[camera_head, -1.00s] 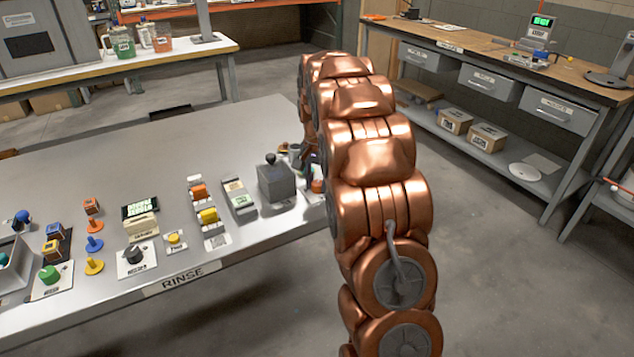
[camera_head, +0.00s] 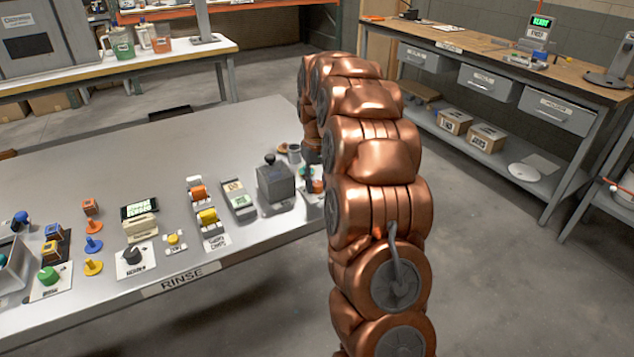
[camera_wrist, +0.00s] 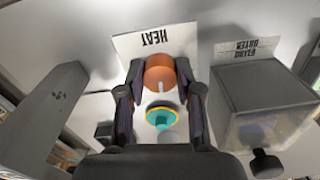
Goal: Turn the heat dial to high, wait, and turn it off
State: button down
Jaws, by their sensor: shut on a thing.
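The heat dial (camera_wrist: 160,72) is an orange-brown round knob with a white mark on its face, in front of a white card (camera_wrist: 128,46) reading HEAT. In the wrist view my gripper (camera_wrist: 160,69) has one dark finger on each side of the dial, shut on it. The pointer's exact setting against the scale cannot be read. In the head view a small part of the orange dial (camera_head: 318,187) shows at the table's right end, beside my copper arm, which hides most of the gripper.
A grey box with a black knob (camera_head: 276,183) stands close left of the dial; it also shows in the wrist view (camera_wrist: 262,100). A teal and yellow round piece (camera_wrist: 161,117) lies between the fingers' bases in view. Several buttons and switches line the table (camera_head: 120,290) front.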

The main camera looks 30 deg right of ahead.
aim_at(317, 183)
jog(key=shift+n, duration=0.4)
jog(key=c, duration=0.8)
grip_release()
jog(key=shift+o, duration=0.2)
jog(key=shift+r, duration=0.15)
notch_tip(317, 183, up, 12)
dwell(0.7)
